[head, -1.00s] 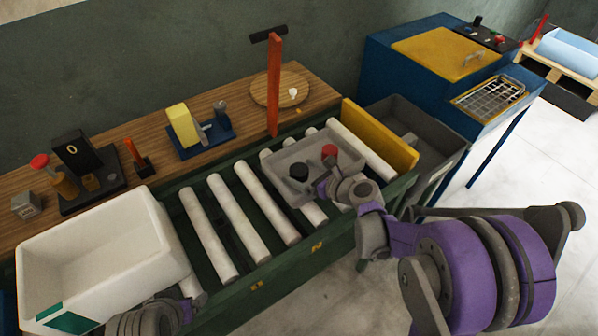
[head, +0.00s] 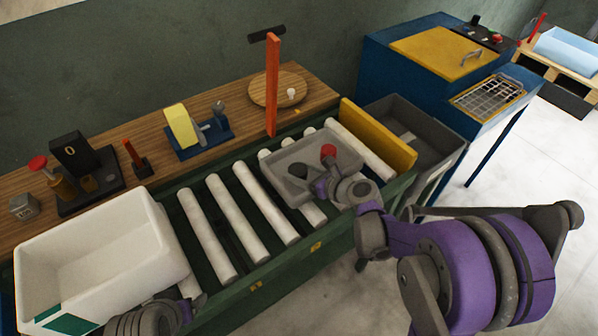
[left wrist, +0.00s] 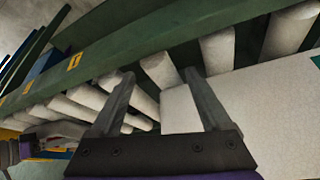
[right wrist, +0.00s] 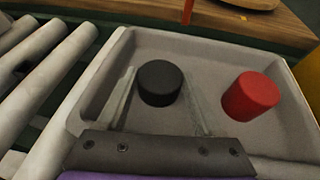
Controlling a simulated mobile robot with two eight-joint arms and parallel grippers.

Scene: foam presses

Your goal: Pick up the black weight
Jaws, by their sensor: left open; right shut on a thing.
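The black weight (right wrist: 160,83) is a short, round cylinder in the right wrist view. It stands between the two fingers of my right gripper (head: 322,187), which is shut on it inside the grey tray (right wrist: 112,58). My left gripper (left wrist: 158,80) is open and empty, above the conveyor edge beside the white bin (head: 95,262).
The grey tray sits on the roller conveyor (head: 235,225), near a yellow end board (head: 378,135). A wooden bench (head: 215,105) behind holds a red post (head: 272,90), a yellow block device (head: 182,128) and a black stand (head: 78,155). A dark grey bin (head: 432,150) is right of the conveyor.

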